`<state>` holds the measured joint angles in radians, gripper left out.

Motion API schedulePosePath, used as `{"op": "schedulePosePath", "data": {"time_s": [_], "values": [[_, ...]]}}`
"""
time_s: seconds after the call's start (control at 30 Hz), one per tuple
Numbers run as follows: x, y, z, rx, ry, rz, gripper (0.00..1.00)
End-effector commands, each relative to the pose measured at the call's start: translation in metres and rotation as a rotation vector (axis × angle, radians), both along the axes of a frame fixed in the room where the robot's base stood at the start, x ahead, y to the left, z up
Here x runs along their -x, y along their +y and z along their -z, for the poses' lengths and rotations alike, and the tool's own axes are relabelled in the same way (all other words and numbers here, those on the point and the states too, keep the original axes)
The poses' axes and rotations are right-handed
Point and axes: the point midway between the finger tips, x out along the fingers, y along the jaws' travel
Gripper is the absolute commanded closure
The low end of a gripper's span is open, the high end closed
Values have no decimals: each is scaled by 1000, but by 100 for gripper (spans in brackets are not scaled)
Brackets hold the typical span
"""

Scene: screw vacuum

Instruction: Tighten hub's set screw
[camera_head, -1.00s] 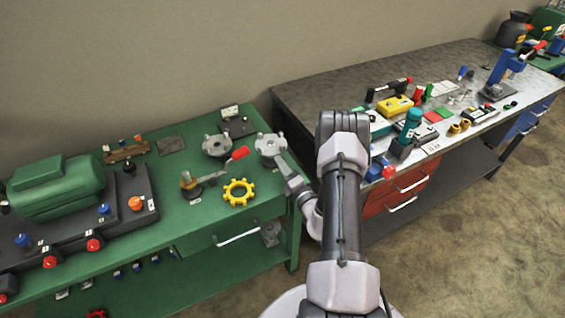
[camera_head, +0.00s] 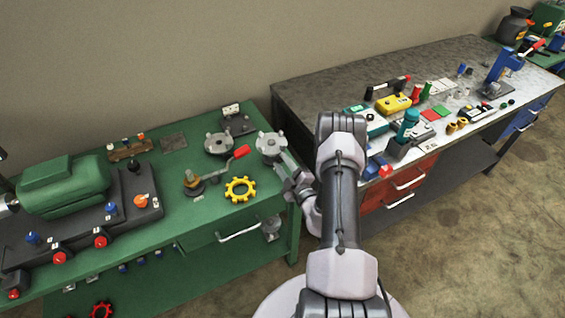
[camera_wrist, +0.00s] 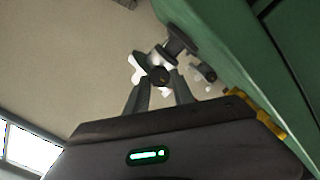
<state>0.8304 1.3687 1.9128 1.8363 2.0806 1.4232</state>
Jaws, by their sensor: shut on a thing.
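A grey hub (camera_head: 271,143) with short lobes stands near the right end of the green bench (camera_head: 215,215). In the wrist view the hub (camera_wrist: 137,68) shows pale, with a dark round screw head (camera_wrist: 158,77) facing the camera. My gripper (camera_wrist: 160,84) has its two fingers around this dark head, shut on it, close against the hub. In the head view my gripper (camera_head: 284,172) reaches the hub's near side, and its fingertips are too small to make out. The screw's depth in the hub cannot be seen.
A second grey hub (camera_head: 218,143), a yellow gear (camera_head: 240,189) and a red-handled tool (camera_head: 240,152) are close by on the left. A green motor (camera_head: 65,186) fills the bench's left. A cluttered grey bench (camera_head: 310,90) stands right, behind my arm.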

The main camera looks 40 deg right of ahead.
Motion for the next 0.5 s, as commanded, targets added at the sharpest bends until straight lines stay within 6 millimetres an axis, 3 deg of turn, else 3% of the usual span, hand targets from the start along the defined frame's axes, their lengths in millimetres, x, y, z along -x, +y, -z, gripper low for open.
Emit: {"op": "schedulePosePath", "data": {"time_s": [0.5], "values": [[1,-1,-1,-436,-104,1,100]]}}
